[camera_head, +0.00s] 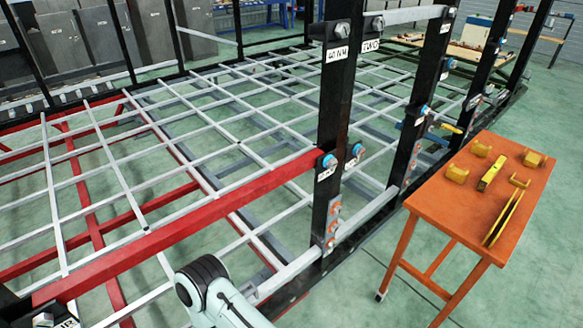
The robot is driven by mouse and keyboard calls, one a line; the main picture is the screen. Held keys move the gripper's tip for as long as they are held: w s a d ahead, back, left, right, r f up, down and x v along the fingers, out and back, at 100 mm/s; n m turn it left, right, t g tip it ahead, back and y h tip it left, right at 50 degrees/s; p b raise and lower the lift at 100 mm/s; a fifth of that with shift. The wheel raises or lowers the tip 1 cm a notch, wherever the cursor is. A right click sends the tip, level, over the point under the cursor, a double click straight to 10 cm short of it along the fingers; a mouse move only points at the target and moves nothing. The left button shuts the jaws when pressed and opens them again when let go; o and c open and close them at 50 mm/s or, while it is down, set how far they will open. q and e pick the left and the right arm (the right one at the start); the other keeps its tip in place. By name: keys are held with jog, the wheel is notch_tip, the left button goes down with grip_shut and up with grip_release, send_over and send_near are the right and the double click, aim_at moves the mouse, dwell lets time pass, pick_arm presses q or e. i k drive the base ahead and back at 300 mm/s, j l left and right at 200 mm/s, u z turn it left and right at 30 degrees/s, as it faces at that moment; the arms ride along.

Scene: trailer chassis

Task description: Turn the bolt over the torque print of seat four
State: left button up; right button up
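Black upright posts (335,110) stand at the frame's corner, carrying bolts and small white printed labels. A grey bolt head (342,28) sits above a label (337,53) that seems to read "40 NM". Another bolt (378,22) is above a second label (371,45). Blue-headed bolts (330,161) sit mid-post above small labels (326,174). Copper-coloured bolts (333,226) line the post lower down. I cannot tell which is seat four. Part of my arm shows at the bottom centre, below and left of the post.
A red beam (190,224) runs from lower left to the post, beside a grey lattice (215,125). An orange table (450,215) at right holds yellow blocks (455,173) and a yellow tool (503,217). Green floor (365,285) is open between post and table.

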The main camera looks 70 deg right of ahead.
aim_at(330, 162)
jog(key=z, duration=2.9)
